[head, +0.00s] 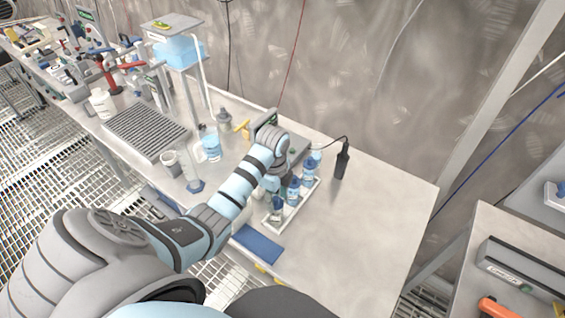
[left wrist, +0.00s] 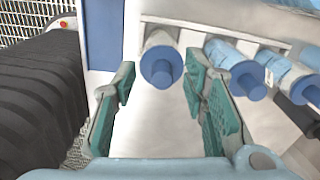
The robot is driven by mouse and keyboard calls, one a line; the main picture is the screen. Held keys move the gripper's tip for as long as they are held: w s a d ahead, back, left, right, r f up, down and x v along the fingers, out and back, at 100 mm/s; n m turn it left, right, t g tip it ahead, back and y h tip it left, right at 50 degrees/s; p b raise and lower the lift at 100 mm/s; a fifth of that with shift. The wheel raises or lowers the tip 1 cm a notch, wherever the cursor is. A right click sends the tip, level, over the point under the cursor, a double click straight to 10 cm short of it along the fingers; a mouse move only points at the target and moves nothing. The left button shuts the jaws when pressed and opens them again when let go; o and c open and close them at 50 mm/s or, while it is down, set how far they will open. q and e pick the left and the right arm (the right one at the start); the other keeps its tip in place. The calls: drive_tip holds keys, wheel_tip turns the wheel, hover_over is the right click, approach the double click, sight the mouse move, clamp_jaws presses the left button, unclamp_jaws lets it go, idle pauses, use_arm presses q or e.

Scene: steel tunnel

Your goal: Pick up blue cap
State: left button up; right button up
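Several clear bottles with blue caps stand in a white rack (head: 272,226) on the workbench. In the left wrist view, the nearest blue cap (left wrist: 162,67) is framed by the fingertips of my left gripper (left wrist: 160,84). The fingers are spread on either side, with gaps to the cap. A second blue cap (left wrist: 248,82) is just right of the right finger, and others are further right. In the head view my left gripper (head: 274,182) is over the rack, partly hidden by its wrist and the bottles. My right gripper does not show.
A beaker with blue liquid (head: 211,148) and a grey ridged tray (head: 146,133) are left of the arm. A black handheld device (head: 342,160) with a cable stands right of the rack. A blue mat (head: 258,245) lies at the front edge. The bench's right part is clear.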

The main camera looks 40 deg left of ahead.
use_arm(q)
drive_tip(key=shift+w+f, duration=0.1)
drive_tip(key=shift+c, duration=1)
drive_tip(key=c, duration=0.7)
clamp_jaws()
